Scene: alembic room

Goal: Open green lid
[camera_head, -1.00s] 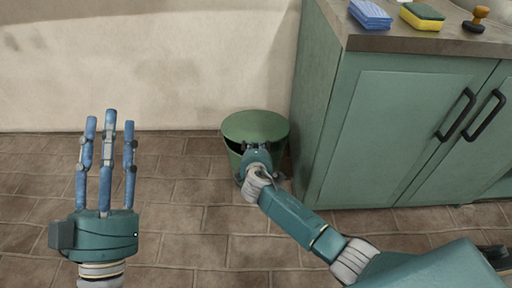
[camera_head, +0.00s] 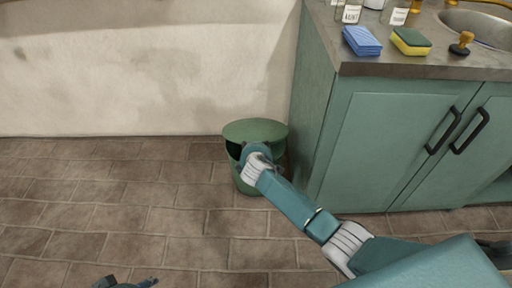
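A green lid (camera_head: 256,130) sits tilted up on a round green bin (camera_head: 250,187) on the floor beside the cabinet. A dark gap shows under the lid's front left edge, and its back side stays low by the wall. My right gripper (camera_head: 257,152) is at the front of the bin, just under the lid's front edge. The hand covers its own fingers, so their contact with the lid is hidden. Only a small part of my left gripper (camera_head: 124,283) shows at the bottom edge, away from the bin.
A green cabinet (camera_head: 385,140) with dark handles stands close to the bin's right. The tiled floor (camera_head: 130,200) left of the bin is clear.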

